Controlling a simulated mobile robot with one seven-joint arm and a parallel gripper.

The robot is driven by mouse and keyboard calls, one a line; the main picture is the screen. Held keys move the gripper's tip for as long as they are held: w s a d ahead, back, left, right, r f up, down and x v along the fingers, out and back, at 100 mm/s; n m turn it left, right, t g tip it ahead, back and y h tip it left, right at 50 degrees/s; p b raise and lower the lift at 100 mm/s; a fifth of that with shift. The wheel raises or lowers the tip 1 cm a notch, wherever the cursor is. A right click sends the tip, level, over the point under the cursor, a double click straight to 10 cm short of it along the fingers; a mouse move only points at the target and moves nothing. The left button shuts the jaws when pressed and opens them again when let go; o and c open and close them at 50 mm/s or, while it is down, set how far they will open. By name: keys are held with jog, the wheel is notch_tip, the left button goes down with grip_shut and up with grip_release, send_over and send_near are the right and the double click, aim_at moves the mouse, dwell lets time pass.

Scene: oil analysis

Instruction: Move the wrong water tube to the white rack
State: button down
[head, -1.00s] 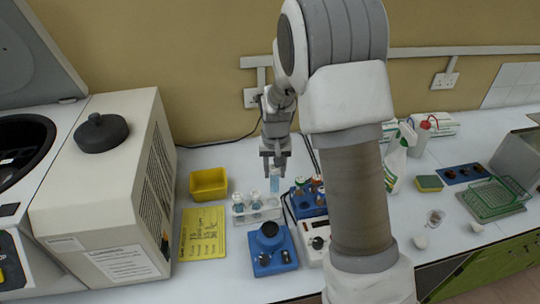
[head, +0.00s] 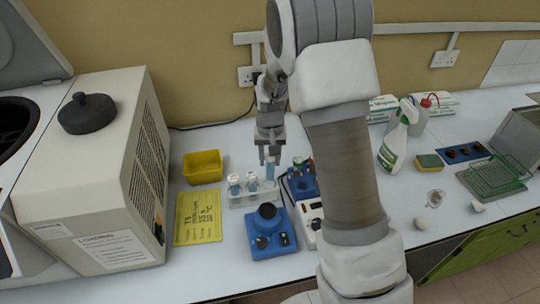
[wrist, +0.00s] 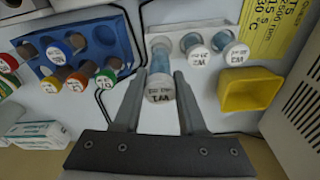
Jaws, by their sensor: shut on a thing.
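My gripper (head: 269,157) is shut on a blue-filled water tube (head: 270,170) and holds it upright by its upper part. In the wrist view, the fingers (wrist: 160,92) sit on both sides of the held tube (wrist: 161,82), whose white cap has a dark label. The white rack (head: 240,204) is just below, with the tube over its right end; I cannot tell if the tube's lower end is in a hole. Two white-capped blue tubes, one (head: 234,184) and another (head: 252,182), stand in the rack. They also show in the wrist view, as one (wrist: 194,45) and another (wrist: 228,43).
A blue rack (wrist: 92,32) with several coloured-cap tubes stands close beside the white rack. A yellow box (head: 203,167), a yellow note (head: 198,217) and a blue device (head: 270,243) are nearby. A large centrifuge (head: 95,165) stands left. A spray bottle (head: 394,148) stands right.

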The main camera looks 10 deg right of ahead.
aim_at(270, 173)
jog(key=shift+f+b, duration=1.8)
jog(key=shift+f, duration=1.3)
jog(key=shift+c, duration=1.9)
grip_release()
notch_tip(270, 173, up, 16)
jog(key=s, duration=0.2)
jog(key=s+r+n+t, duration=0.1)
jog(key=s+r+t, duration=0.1)
jog(key=s+r, duration=0.9)
jog(key=s+f+n+t, duration=0.1)
jog(key=s+t, duration=0.1)
jog(key=s, duration=1.2)
jog(key=shift+s, duration=0.15)
